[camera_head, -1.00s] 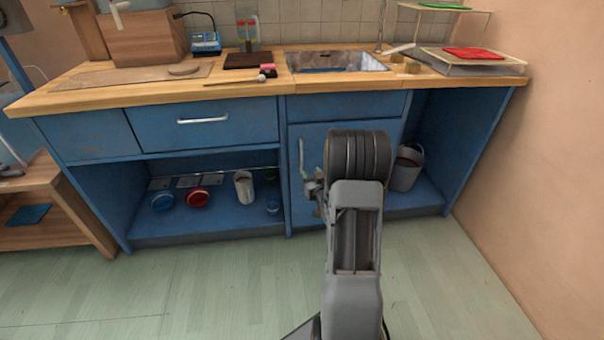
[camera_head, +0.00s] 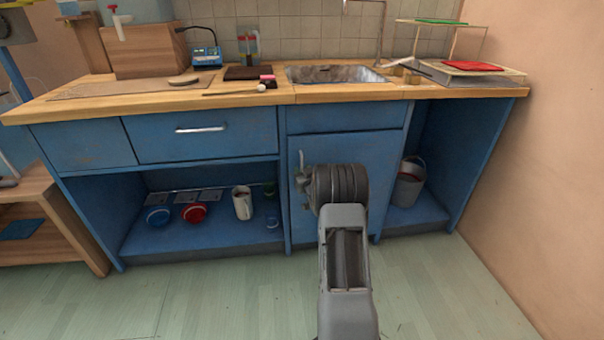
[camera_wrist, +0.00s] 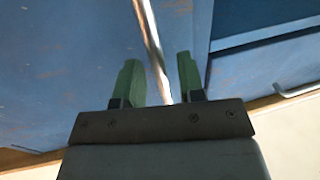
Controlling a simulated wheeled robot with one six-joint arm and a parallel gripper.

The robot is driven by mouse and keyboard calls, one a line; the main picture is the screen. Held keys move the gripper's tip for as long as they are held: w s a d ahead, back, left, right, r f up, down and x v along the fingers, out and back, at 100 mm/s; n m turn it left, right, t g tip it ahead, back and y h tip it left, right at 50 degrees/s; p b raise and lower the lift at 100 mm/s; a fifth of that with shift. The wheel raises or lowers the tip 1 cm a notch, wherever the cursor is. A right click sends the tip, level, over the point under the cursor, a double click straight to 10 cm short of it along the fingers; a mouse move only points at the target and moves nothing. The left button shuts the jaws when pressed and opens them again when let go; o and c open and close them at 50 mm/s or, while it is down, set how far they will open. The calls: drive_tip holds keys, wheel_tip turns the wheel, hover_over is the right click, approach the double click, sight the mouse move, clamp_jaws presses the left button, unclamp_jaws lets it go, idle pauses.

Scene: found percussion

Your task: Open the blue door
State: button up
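The blue door (camera_head: 385,150) is the front under the sink and looks shut. Its upright metal handle (camera_head: 301,158) is near the door's left edge, and my arm partly hides its lower part. My gripper (camera_head: 306,187) is at that handle in the head view, partly hidden by my wrist. In the wrist view my gripper (camera_wrist: 158,65) has its two green fingers apart. The handle bar (camera_wrist: 151,35) runs between them, with a gap visible on each side. The fingers do not look closed on it.
A drawer with a horizontal handle (camera_head: 200,129) is left of the door. Below it, an open shelf holds a red bowl (camera_head: 194,213) and a white container (camera_head: 242,203). A grey bucket (camera_head: 409,182) stands in the open bay right of the door. The floor in front is clear.

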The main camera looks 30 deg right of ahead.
drive_tip(key=shift+w+d, duration=0.1)
drive_tip(key=shift+w, duration=0.4)
drive_tip(key=shift+c, duration=0.3)
clamp_jaws()
